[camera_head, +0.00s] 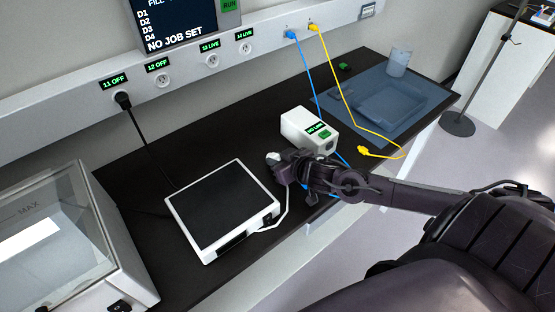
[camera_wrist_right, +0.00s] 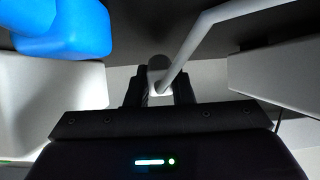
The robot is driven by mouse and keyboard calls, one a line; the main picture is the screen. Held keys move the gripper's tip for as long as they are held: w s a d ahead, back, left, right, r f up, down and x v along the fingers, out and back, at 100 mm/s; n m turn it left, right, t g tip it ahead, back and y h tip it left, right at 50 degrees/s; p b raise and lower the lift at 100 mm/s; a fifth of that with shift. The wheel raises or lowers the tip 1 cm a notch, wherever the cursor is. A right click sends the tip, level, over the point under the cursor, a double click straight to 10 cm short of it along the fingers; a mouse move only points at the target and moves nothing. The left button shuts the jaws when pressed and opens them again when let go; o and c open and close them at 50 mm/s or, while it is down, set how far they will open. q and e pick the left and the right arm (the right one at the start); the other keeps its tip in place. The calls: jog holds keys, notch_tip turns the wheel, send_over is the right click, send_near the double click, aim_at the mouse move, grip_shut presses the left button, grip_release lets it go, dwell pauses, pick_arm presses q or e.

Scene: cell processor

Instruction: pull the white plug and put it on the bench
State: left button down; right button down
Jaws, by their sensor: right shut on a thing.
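My right gripper (camera_head: 287,165) is shut on the white plug (camera_head: 273,158), low over the dark bench between the small white box and the flat black-topped device. In the right wrist view the plug (camera_wrist_right: 158,75) sits between the two dark fingers (camera_wrist_right: 160,90). Its white cable (camera_wrist_right: 190,50) runs up and to the right there. In the head view the cable (camera_head: 287,201) loops down to the front of the device (camera_head: 222,208). I cannot tell whether the plug touches the bench (camera_head: 235,137). My left gripper is not in view.
The white box (camera_head: 297,130) with a green display stands close by. Wall sockets 12 (camera_head: 162,80), 13 (camera_head: 212,61) and 14 (camera_head: 246,49) are empty; a black plug (camera_head: 123,99) sits in socket 11. Blue (camera_head: 307,68) and yellow (camera_head: 338,75) cables cross the bench. A clear-lidded machine (camera_head: 62,240) stands left.

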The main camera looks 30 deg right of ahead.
jog(key=c, duration=1.2)
grip_release()
jog(key=shift+s, duration=0.1)
jog(key=p+v, duration=0.1)
jog(key=v, duration=0.4)
jog(key=shift+s+r, duration=0.2)
jog(key=shift+s, duration=0.15)
jog(key=shift+v, duration=0.95)
